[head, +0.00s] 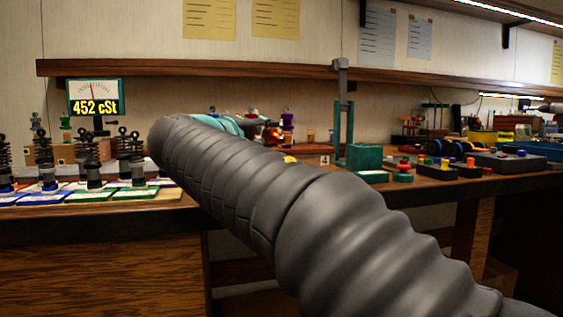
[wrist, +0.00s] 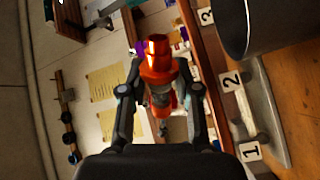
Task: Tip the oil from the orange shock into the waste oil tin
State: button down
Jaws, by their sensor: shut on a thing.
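The orange shock (wrist: 157,62) is between the fingers of my gripper (wrist: 160,92) in the wrist view, with its shiny orange body beyond the fingertips. My gripper is shut on it. The wrist picture is turned on its side, with the bench edge running up the right. A dark, round-walled vessel (wrist: 262,30) is at the upper right, apart from the shock; I cannot tell whether it is the waste oil tin. A small bright orange patch (head: 273,133) shows just beyond the arm. I see no oil running.
Several black-sprung shocks (head: 90,165) stand on coloured cards at the left, before a gauge reading 452 cSt (head: 95,98). A green press (head: 362,155) stands right of my arm. Numbered labels (wrist: 230,82) line a rail. A wooden shelf (head: 200,68) runs along the wall.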

jog(key=shift+r+n, duration=0.1)
jog(key=shift+n, duration=0.4)
jog(key=shift+p, duration=0.35)
jog(key=shift+a+r+n+p, duration=0.1)
jog(key=shift+r+n+p, duration=0.1)
jog(key=shift+n+p, duration=0.3)
jog(key=shift+f+n+p, duration=0.1)
jog(key=shift+n+p, duration=0.25)
jog(key=shift+n, duration=0.15)
jog(key=shift+n+p, duration=0.6)
jog(key=shift+p, duration=0.1)
jog(key=shift+n, duration=0.3)
